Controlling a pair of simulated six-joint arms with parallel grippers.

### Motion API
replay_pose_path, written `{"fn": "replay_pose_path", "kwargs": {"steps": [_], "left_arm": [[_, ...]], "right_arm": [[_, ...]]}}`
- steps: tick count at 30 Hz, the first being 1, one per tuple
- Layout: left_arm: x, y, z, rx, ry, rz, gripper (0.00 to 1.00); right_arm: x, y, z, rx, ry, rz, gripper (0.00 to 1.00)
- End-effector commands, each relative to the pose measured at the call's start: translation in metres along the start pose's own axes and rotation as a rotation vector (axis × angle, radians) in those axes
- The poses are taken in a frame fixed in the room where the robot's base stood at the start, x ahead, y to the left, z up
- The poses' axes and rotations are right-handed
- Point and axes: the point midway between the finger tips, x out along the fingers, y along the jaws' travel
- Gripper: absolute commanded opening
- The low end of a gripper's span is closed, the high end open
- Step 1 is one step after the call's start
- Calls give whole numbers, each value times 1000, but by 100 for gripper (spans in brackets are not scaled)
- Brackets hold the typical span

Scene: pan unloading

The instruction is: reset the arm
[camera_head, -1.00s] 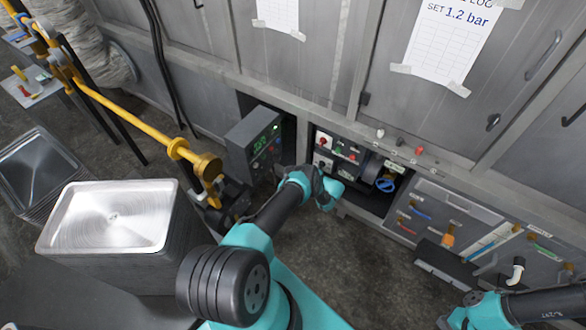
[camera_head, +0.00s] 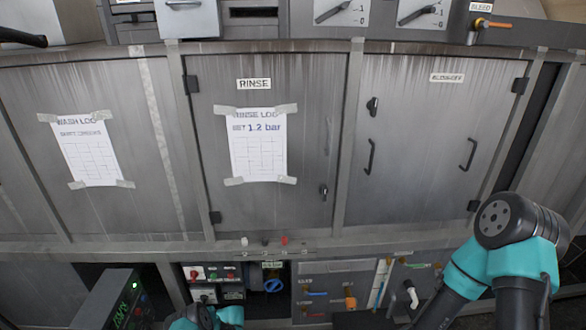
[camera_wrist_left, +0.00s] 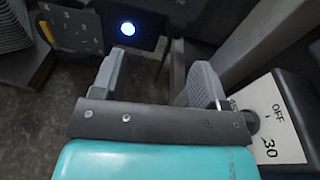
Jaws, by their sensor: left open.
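My left gripper (camera_wrist_left: 157,82) shows in the left wrist view with its two grey fingers wide apart. I see nothing held between them. A round, blue-white light glows on a dark panel just beyond the fingers. In the head view only a small teal and black part of my left arm shows at the bottom edge, in front of the control panel. My right arm stands at the lower right of the head view, and its gripper is out of the picture.
Grey cabinet doors (camera_head: 265,70) fill the head view. Below them are a control panel (camera_head: 212,275) with buttons, a blue valve handle (camera_head: 273,286) and a box with a green display (camera_head: 115,305). A white dial plate (camera_wrist_left: 272,120) is close right of my left gripper.

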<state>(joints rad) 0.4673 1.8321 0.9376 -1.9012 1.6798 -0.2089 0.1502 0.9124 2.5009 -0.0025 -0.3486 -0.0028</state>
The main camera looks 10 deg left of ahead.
Motion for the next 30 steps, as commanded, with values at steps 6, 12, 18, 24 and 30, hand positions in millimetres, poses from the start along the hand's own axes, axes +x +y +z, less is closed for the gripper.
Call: {"fn": "replay_pose_path", "kwargs": {"steps": [6, 12, 18, 24, 30], "left_arm": [[-18, 25, -14, 50, 344, 154, 67], [-61, 73, -13, 46, 682, 369, 67], [-120, 124, 13, -29, 964, 615, 67], [-179, 171, 61, -184, 1176, 873, 67], [-225, 211, 121, -420, 1308, 1114, 67]], "right_arm": [[0, 0, 0, 0, 0, 0, 0], [0, 0, 0, 0, 0, 0, 0], [0, 0, 0, 0, 0, 0, 0], [0, 0, 0, 0, 0, 0, 0], [0, 0, 0, 0, 0, 0, 0]]}}
